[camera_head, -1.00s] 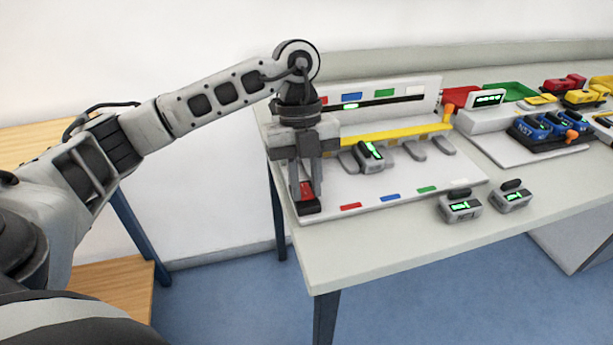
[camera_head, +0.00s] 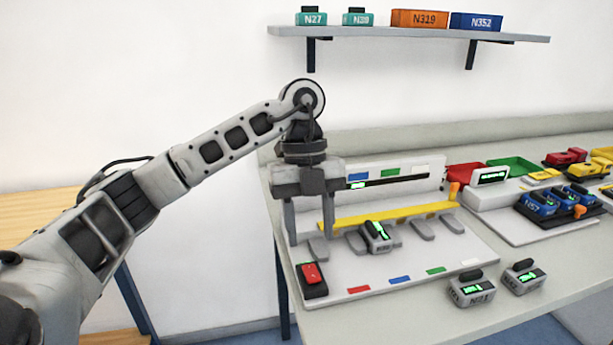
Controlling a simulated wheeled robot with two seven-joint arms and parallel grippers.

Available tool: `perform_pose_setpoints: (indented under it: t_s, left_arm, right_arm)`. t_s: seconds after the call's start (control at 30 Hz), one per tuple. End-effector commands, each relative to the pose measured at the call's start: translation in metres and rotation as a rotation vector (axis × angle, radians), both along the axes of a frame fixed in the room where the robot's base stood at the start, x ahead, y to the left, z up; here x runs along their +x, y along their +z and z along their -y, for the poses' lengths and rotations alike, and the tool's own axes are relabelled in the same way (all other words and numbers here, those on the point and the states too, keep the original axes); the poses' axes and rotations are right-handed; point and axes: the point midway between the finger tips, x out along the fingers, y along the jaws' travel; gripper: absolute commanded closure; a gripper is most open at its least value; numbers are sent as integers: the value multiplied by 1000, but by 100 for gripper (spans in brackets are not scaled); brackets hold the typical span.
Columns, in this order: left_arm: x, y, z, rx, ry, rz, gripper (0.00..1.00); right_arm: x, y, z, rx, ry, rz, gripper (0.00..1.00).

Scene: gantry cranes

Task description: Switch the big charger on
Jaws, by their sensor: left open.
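The big charger is a wide white station (camera_head: 350,275) on the table, with a yellow bar (camera_head: 390,215), several grey bays and a raised back panel (camera_head: 435,172). A red switch (camera_head: 310,273) in a black housing sits at its front left corner. A small green light shows on the back panel's dark strip. A grey battery with a green display (camera_head: 376,236) sits at one bay. My left gripper (camera_head: 311,238) points down, open and empty, its fingers apart above and behind the red switch. My right gripper is out of view.
Two grey batteries (camera_head: 471,289) (camera_head: 523,277) lie on the table right of the charger. A smaller charger with blue batteries (camera_head: 540,205) and red, green and yellow trays stand further right. A wall shelf (camera_head: 400,33) holds several boxes above.

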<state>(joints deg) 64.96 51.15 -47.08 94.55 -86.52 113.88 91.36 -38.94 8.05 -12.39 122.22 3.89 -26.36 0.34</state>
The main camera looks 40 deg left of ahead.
Motion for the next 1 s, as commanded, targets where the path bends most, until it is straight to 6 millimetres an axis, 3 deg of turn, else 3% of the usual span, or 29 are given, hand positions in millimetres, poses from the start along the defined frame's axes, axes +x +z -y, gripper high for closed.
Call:
perform_pose_setpoints:
  t_s: [0.1, 0.2, 0.4, 1.0]
  left_arm:
    - [7, 36, -8, 2, 3, 5, 56]
    - [10, 56, -12, 2, 3, 4, 56]
    - [16, 82, -19, 1, 1, 0, 56]
    - [17, 88, -21, 0, 0, -1, 56]
  right_arm:
    - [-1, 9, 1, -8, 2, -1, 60]
    - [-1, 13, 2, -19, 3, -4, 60]
    - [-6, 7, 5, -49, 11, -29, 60]
    - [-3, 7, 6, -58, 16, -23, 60]
